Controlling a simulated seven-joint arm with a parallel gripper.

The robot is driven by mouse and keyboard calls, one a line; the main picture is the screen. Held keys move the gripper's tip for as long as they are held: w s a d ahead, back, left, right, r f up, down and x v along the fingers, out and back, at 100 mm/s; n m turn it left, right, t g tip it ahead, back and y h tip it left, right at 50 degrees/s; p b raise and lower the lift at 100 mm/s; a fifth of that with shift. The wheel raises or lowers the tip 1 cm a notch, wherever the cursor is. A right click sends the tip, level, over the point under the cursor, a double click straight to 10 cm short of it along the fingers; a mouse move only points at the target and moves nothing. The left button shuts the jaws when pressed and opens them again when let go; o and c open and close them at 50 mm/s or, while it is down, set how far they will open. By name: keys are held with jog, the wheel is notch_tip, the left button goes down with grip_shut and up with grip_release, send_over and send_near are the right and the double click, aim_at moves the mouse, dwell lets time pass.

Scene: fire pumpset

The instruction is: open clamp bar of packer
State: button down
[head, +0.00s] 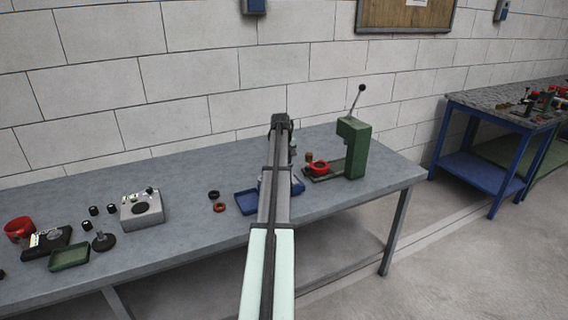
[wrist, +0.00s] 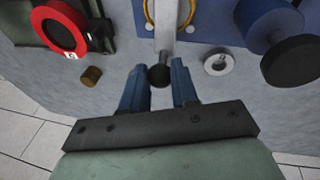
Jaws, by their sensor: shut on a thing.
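The packer shows in the wrist view as a blue base (wrist: 207,22) with a yellow ring (wrist: 187,20). Its pale clamp bar (wrist: 164,42) runs down from the top centre and ends in a dark ball knob (wrist: 159,76). My gripper (wrist: 161,82) has its two blue fingers on either side of the knob end and is shut on the clamp bar. In the head view my arm hides most of the packer and the fingers; only blue parts (head: 297,186) show beside the arm.
A green lever press (head: 352,150) stands right of my arm, with a red ring (head: 319,168) and a small brass cylinder (wrist: 91,75) near it. A pale washer (wrist: 217,63) and a dark-ended blue cylinder (wrist: 285,55) sit right in the wrist view.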

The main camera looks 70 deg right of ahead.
jog(key=s+a+r+t+h, duration=0.4)
jog(key=t+h, duration=0.1)
jog(key=shift+s+a+r+m, duration=0.15)
jog(key=shift+a+r+m, duration=0.05)
jog(key=shift+a+m, duration=0.2)
jog(key=s+a+f+t+h, duration=0.4)
jog(key=s+a+h, duration=0.1)
jog(key=s+a, duration=0.4)
jog(key=shift+f+m, duration=0.15)
jog(key=shift+m, duration=0.15)
dwell(1.1)
jog(key=shift+s+a+f, duration=0.15)
jog(key=shift+a+f, duration=0.05)
jog(key=shift+f, duration=0.3)
dwell(0.5)
